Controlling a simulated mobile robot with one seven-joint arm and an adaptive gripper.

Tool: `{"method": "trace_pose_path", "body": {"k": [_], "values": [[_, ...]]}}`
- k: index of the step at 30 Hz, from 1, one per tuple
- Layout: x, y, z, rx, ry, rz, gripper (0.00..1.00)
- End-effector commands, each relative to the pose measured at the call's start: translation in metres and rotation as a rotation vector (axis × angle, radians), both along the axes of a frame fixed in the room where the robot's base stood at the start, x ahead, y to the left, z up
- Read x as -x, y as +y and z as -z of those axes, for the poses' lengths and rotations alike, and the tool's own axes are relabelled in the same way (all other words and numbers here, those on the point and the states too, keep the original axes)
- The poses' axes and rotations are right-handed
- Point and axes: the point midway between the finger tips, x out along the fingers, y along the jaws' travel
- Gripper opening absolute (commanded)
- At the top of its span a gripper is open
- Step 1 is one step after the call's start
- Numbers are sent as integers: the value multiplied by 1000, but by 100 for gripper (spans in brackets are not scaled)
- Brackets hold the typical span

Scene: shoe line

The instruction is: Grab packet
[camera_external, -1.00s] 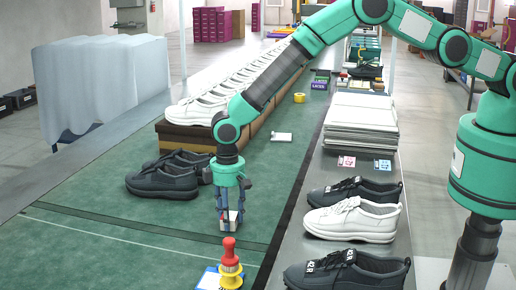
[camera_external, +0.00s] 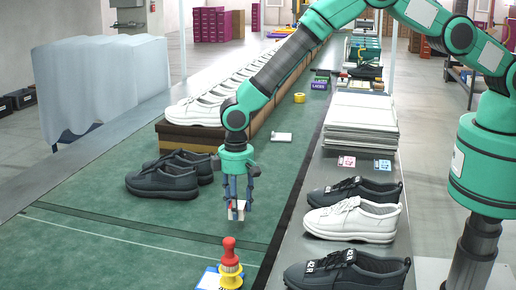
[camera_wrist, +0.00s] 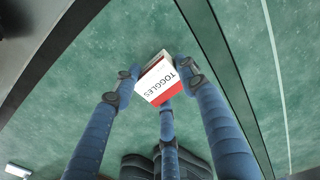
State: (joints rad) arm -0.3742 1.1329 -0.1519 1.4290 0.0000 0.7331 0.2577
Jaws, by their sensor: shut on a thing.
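The packet (camera_wrist: 158,82) is a small white and red box lettered "TOGGLES". My gripper (camera_external: 237,208) is shut on it, with the blue fingers around its sides. In the external view the packet (camera_external: 236,212) shows between the fingertips, pointing down over the green mat. It appears a little above the mat. In the wrist view my gripper (camera_wrist: 158,84) holds the packet tilted, and the fingers hide parts of its edges.
Dark shoes (camera_external: 168,178) stand on the green mat left of my gripper. A red and yellow stamp (camera_external: 230,262) stands in front. More shoes (camera_external: 352,220) and a white stack (camera_external: 360,125) line the grey strip at right. A small white item (camera_external: 282,137) lies behind.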

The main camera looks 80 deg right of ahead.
Motion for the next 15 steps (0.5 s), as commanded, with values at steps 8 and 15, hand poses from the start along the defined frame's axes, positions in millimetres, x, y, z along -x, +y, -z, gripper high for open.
{"method": "trace_pose_path", "body": {"k": [8,15], "values": [[42,-16,-6,0,-1,0,14],[78,-29,-10,-1,-2,0,14]]}}
